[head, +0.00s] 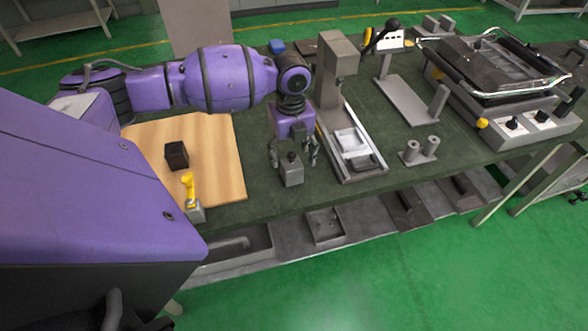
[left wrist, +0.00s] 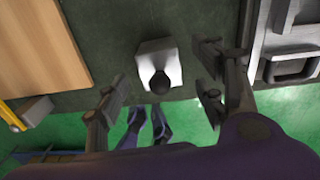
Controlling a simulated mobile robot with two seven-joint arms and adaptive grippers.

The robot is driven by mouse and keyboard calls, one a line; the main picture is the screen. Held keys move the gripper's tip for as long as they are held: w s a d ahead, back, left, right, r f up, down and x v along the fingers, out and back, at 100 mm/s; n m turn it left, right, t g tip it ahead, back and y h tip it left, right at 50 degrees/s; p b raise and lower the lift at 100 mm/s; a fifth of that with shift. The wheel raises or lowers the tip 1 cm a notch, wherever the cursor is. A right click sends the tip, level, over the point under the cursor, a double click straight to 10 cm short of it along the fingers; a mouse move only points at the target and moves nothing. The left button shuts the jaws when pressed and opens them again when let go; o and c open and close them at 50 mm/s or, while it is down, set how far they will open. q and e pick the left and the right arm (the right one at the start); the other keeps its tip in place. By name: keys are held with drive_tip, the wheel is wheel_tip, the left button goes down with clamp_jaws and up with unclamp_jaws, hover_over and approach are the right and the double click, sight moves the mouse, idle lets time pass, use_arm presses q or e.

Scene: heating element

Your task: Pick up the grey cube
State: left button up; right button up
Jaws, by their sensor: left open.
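The grey cube (head: 291,174) has a dark round knob on top and stands on the dark green table top near its front edge. It also shows in the left wrist view (left wrist: 152,52), with the knob toward the camera. My left gripper (head: 295,157) points down at the cube. Its fingers are open, one on each side of the cube. In the left wrist view the open gripper (left wrist: 162,85) has gaps between the fingers and the cube, and neither finger appears to touch it.
A wooden board (head: 215,150) with a dark block (head: 176,155) lies to the left. A yellow-handled grey piece (head: 191,195) is at its front edge. A metal press stand (head: 343,130) rises close on the right. Twin grey cylinders (head: 420,150) stand farther right.

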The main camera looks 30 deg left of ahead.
sight(292, 166)
use_arm(q)
wheel_tip(292, 166, down, 5)
drive_tip(key=shift+r, duration=0.1)
clamp_jaws()
idle(0.5)
